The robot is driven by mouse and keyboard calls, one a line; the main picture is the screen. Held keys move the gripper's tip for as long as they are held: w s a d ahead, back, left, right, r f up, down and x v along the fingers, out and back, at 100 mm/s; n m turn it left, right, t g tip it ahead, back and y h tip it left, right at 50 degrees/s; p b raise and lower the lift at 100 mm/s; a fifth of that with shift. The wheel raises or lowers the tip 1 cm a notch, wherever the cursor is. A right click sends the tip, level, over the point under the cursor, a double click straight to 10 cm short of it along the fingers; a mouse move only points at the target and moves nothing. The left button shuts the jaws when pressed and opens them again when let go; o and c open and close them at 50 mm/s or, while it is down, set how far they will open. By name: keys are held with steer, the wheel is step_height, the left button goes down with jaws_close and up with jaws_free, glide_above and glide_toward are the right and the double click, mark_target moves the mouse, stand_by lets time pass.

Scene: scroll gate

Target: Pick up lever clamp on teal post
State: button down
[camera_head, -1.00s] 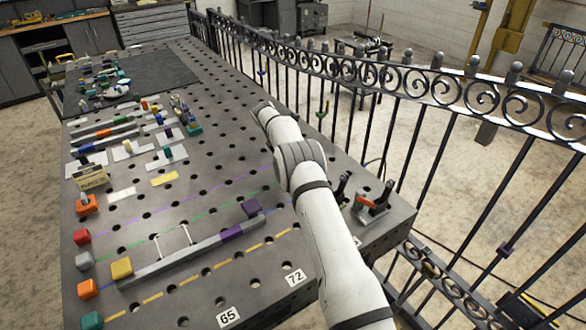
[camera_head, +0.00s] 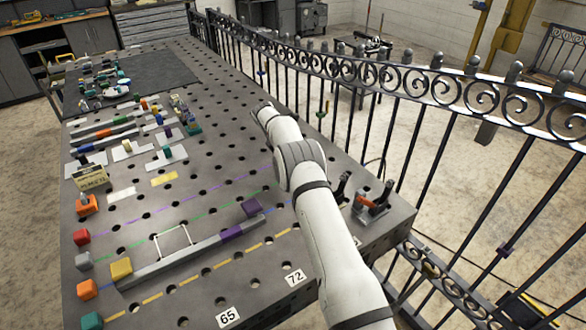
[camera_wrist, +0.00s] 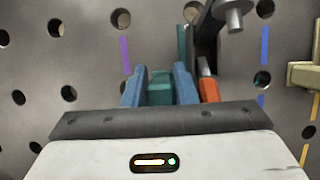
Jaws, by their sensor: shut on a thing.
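In the wrist view, my gripper (camera_wrist: 161,88) has its two blue fingers closed on both sides of a teal post (camera_wrist: 160,96). Just right of the fingers is the dark lever clamp (camera_wrist: 204,45), with an orange grip and a grey metal tip at the top. Its lower part is hidden behind my gripper's body. I cannot tell whether the post is lifted clear of the table. In the head view my arm hides my gripper and the held post.
The perforated grey table (camera_head: 225,130) carries coloured blocks along its left side and a long bar (camera_head: 195,248) in front. Another orange-handled clamp (camera_head: 368,203) stands at the right edge. A tan part (camera_wrist: 302,75) is at the wrist view's right. An iron railing (camera_head: 400,85) runs behind.

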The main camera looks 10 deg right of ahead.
steer(key=shift+w+r, duration=0.1)
steer(key=shift+r, duration=0.1)
steer(key=shift+r, duration=0.1)
